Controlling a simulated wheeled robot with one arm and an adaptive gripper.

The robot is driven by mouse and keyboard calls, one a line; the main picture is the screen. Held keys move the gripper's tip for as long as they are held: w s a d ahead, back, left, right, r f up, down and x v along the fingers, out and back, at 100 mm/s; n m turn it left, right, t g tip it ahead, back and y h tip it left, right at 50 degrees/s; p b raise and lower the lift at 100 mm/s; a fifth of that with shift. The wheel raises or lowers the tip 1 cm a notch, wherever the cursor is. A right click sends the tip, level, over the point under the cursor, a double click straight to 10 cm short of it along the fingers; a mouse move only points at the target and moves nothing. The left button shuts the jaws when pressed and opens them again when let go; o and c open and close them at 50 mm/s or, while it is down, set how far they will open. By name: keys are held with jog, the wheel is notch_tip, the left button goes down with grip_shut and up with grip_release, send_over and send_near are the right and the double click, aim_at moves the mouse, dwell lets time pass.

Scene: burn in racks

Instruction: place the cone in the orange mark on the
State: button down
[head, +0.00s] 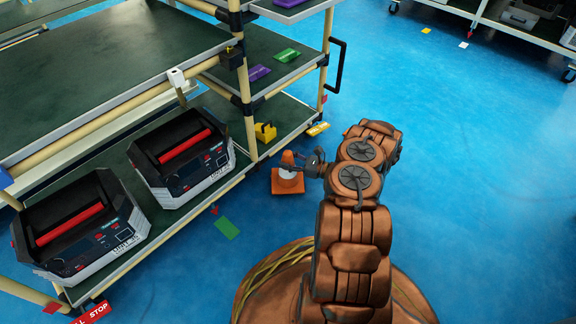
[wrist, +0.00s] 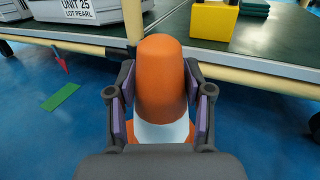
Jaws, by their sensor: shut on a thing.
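The orange cone (head: 287,160) with a white band stands upright beside the lower shelf of the rack, over the blue floor. Its square orange base (head: 287,183) shows in the head view; I cannot tell whether it touches the floor. My gripper (head: 300,162) is shut on the cone's upper part. In the wrist view the cone (wrist: 160,75) fills the space between the two fingers of my gripper (wrist: 160,100), one pad on each side. The lower cone is mostly hidden there by the gripper body. I cannot make out an orange floor mark.
The rack's lower shelf (head: 262,147) holds two black-and-grey units (head: 180,155) and a yellow object (head: 265,132). A rack post (head: 243,90) stands close to the cone. A green card (head: 227,228) lies on the floor. Open blue floor (head: 470,170) lies to the right.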

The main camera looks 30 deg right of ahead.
jog(key=shift+f, duration=0.85)
jog(key=shift+c, duration=2.3)
grip_release()
jog(key=p+v, duration=0.4)
jog(key=v, duration=0.8)
jog(key=shift+s, duration=0.15)
